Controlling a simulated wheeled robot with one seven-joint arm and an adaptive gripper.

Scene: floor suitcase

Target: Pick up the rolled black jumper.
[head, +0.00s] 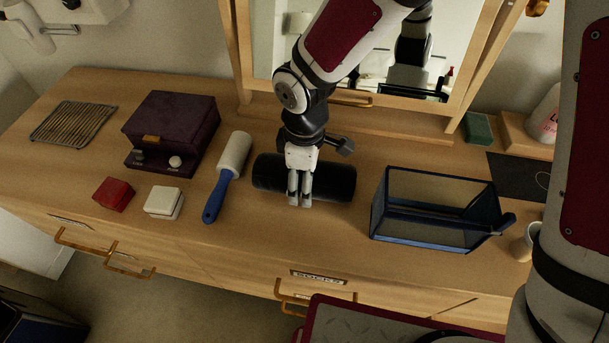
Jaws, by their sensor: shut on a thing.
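The rolled black jumper (335,183) lies on its side on the wooden dresser top, near the middle of the head view. It is a dark cylinder running left to right. My gripper (300,203) comes down over its middle from above, with its fingers closed on the roll. The fingers hide the centre of the jumper. It appears to rest on the dresser top, but I cannot tell whether there is a small gap beneath it.
A lint roller (226,178) with a blue handle lies just left. A blue-framed glass box (435,238) stands right. A purple box (171,130), red box (113,194) and white box (163,202) are further left. A mirror frame (350,118) stands behind.

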